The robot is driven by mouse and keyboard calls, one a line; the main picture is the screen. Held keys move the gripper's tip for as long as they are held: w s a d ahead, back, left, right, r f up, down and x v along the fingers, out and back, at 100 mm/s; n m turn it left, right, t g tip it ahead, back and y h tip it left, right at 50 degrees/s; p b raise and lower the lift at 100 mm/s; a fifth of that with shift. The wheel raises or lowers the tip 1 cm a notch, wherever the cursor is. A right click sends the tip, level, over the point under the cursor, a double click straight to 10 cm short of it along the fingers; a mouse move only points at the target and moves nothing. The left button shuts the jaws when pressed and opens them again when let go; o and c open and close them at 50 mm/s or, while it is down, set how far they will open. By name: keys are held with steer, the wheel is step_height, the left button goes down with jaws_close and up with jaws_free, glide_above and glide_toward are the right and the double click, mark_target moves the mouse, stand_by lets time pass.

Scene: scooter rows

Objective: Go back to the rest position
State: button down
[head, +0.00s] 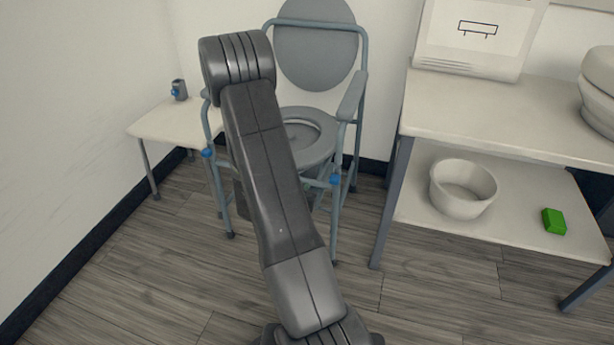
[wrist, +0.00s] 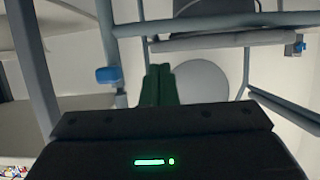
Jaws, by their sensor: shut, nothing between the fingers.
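My gripper (wrist: 158,72) shows in the wrist view as two dark green fingers side by side, shut and empty. Pale grey-blue tubes of the commode chair frame (wrist: 225,22) cross the picture beyond the fingertips. A blue knob (wrist: 108,75) on the frame is to the left of the fingers. In the head view my arm reaches up the middle in front of the commode chair (head: 316,50), covering part of its seat and frame. My gripper cannot be made out in the head view.
A low white side table (head: 165,128) with a grey cup (head: 179,90) stands left of the chair. At right is a two-level table (head: 480,105) with a white basin (head: 463,188) and a green block (head: 554,221) on its lower shelf. Bare wood floor (head: 430,290) lies in front.

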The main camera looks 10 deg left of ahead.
steer(key=shift+s+f, duration=0.1)
steer(key=shift+s, duration=0.3)
steer(key=shift+w, duration=0.15)
glide_toward(312, 170)
steer(key=w+d+r, duration=0.2)
steer(key=w, duration=0.2)
steer(key=shift+w+f+b, duration=1)
steer(key=shift+f+b, duration=0.05)
steer(key=shift+b, duration=0.05)
steer(key=shift+f, duration=0.35)
steer(key=shift+s, duration=0.1)
